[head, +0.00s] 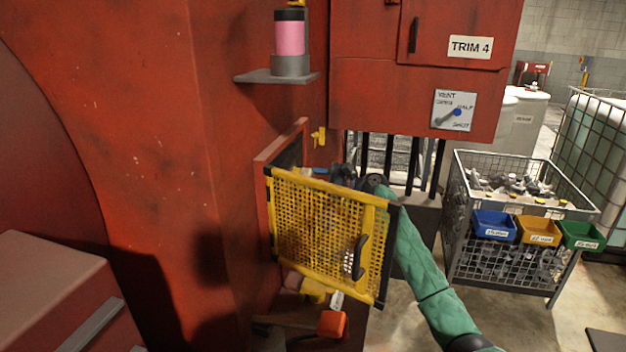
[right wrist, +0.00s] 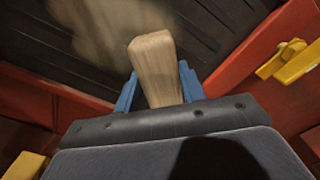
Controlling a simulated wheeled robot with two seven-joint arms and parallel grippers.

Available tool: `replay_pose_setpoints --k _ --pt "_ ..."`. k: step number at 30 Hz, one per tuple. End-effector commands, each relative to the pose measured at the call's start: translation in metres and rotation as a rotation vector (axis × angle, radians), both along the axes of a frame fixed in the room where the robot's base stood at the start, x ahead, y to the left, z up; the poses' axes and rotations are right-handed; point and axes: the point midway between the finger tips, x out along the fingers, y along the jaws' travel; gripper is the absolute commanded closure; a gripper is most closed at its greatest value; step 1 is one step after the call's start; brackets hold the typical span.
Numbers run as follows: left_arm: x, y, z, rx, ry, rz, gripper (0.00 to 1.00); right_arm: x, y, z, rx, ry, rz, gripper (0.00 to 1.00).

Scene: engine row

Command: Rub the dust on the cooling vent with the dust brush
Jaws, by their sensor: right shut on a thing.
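In the right wrist view, the blue fingers of my right gripper (right wrist: 157,90) are shut on the pale wooden dust brush (right wrist: 153,60). The brush points towards the dark slatted cooling vent (right wrist: 225,30); its bristles cannot be made out, nor whether it touches the slats. A brownish dust patch (right wrist: 95,35) lies over the slats at the upper left, beside the brush. In the head view, my green-sleeved right arm reaches behind the yellow mesh door, and the gripper (head: 318,172) is partly hidden there, in front of the vent's red frame (head: 265,185). My left gripper is not in view.
The yellow mesh door (head: 325,228) stands open close to my right arm. A yellow latch (head: 318,137) is on the red wall. An orange-red object (head: 332,324) and other items lie below the door. A wire crate (head: 510,255) with small bins stands at right.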

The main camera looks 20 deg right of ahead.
Motion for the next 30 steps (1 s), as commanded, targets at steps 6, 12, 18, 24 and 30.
replay_pose_setpoints --k 6,12,18,24,30 --pt "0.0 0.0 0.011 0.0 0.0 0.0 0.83 -0.013 0.01 0.002 -0.001 0.0 0.002 0.79" --pt "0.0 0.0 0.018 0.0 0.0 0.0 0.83 -0.024 0.018 0.001 -0.001 -0.001 0.001 0.79" --pt "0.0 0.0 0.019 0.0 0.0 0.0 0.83 -0.028 0.021 0.0 0.0 0.0 0.001 0.79" --pt "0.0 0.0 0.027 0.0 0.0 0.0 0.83 -0.038 0.028 0.002 0.001 0.001 0.003 0.78" --pt "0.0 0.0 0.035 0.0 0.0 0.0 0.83 -0.051 0.035 0.002 0.0 0.001 0.002 0.78"
